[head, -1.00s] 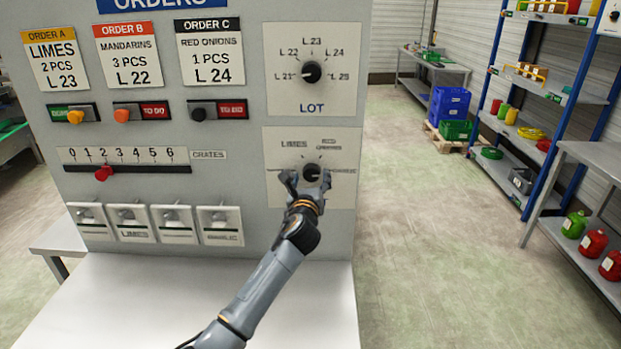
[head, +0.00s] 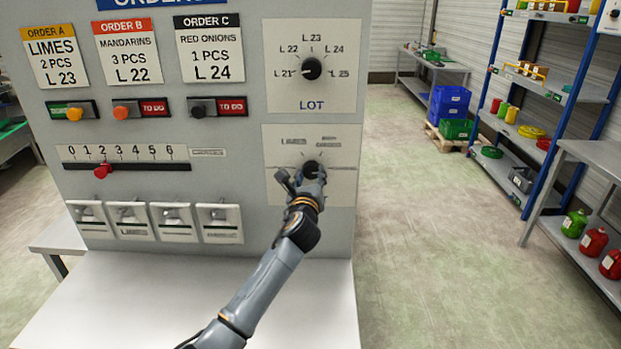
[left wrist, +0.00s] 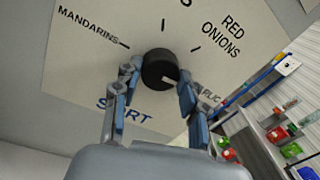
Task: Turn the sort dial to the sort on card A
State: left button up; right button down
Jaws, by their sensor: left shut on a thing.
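The sort dial (head: 311,168) is a black round knob on the lower white plate of the order panel. It also shows in the left wrist view (left wrist: 159,67), where its pale mark points lower right, towards the partly hidden garlic label. Limes, mandarins and red onions labels surround it. My left gripper (head: 303,177) is at the dial. In the left wrist view its fingers (left wrist: 158,80) stand on both sides of the knob, shut on it. Card A (head: 54,62), at the panel's upper left, reads limes, 2 pcs, L 23. My right gripper is out of view.
The lot dial (head: 311,69) sits above the sort dial. A crates slider (head: 103,170), several switches and a row of pale levers (head: 134,219) are on the panel's left. A pale ledge (head: 130,300) juts out below. The floor to the right is clear, with shelving beyond.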

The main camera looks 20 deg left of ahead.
pick_arm(q)
jog(key=n+b, duration=0.1)
jog(key=n, duration=0.1)
jog(key=n+b, duration=0.1)
jog(key=n, duration=0.1)
jog(key=n+b, duration=0.1)
jog(key=n, duration=0.1)
jog(key=shift+f+b, duration=0.25)
jog(key=shift+b, duration=0.05)
jog(key=n+b, duration=0.3)
jog(key=n, duration=0.3)
jog(key=shift+d+y+b, duration=0.1)
jog(key=shift+y+b, duration=0.3)
jog(key=n+b, duration=0.3)
jog(key=n, duration=0.3)
jog(key=shift+d+y+b, duration=0.1)
jog(key=shift+y+b, duration=0.2)
jog(key=shift+b, duration=0.1)
jog(key=n+b, duration=0.2)
jog(key=n, duration=0.2)
jog(key=shift+n+y+b, duration=0.3)
jog(key=shift+n, duration=0.6)
jog(key=shift+r+b, duration=0.1)
jog(key=shift+b, duration=0.2)
jog(key=o, duration=1.2)
jog(key=shift+w, duration=0.1)
jog(key=shift+c, duration=0.2)
